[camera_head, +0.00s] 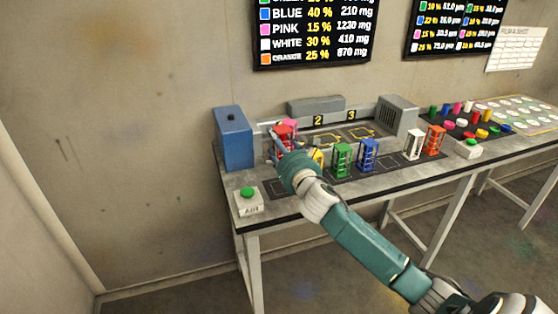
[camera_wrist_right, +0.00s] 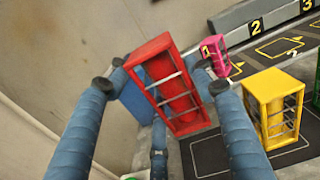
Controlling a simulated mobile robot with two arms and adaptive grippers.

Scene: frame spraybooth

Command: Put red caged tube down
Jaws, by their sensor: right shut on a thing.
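The red caged tube (camera_wrist_right: 172,88) is held between the fingertips of my right gripper (camera_wrist_right: 160,82) in the right wrist view, slightly tilted in the picture. In the head view the red caged tube (camera_head: 283,133) shows at the left part of the table, partly hidden by my right gripper (camera_head: 281,147). I cannot tell how high it is above the table. The black mat (camera_wrist_right: 205,154) with thin outlines lies below and to its right. My left gripper is not in view.
A yellow caged tube (camera_wrist_right: 273,108) stands right of the held one, a pink one (camera_wrist_right: 216,55) behind. Green (camera_head: 342,159), blue (camera_head: 368,154), white (camera_head: 413,145) and orange (camera_head: 435,140) cages stand along the table. A blue box (camera_head: 233,138) and green button (camera_head: 247,192) are at the left.

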